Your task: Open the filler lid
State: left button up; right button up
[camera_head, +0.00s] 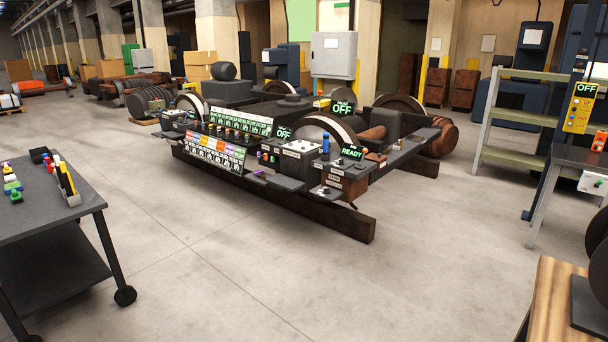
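A dark railcar bogie (270,180) with large wheels stands on the floor in the middle of the head view. Along its near side are panels of small switches and labels (215,151), and small boxes with knobs. A box with a green READY display (352,152) sits at its near right corner, with a small blue cylinder (326,144) beside it. I cannot tell which part is the filler lid, or whether it is open or shut. Neither of my grippers is in view.
A dark wheeled table (62,215) with small coloured items stands at left. A green-grey shelf rack (515,120) and a yellow panel reading OFF (580,107) are at right. A wooden-topped bench (550,300) is at the near right. The floor (270,285) before the bogie is clear.

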aim_at(378, 158)
jog(key=i+z, duration=0.2)
jog(key=i, duration=0.25)
jog(key=i+z, duration=0.2)
jog(key=i, duration=0.25)
jog(key=i+j+z, duration=0.2)
jog(key=i, duration=0.25)
jog(key=i+z, duration=0.15)
jog(key=i, duration=0.3)
jog(key=i+j+z, duration=0.2)
jog(key=i, duration=0.25)
jog(key=j, duration=0.1)
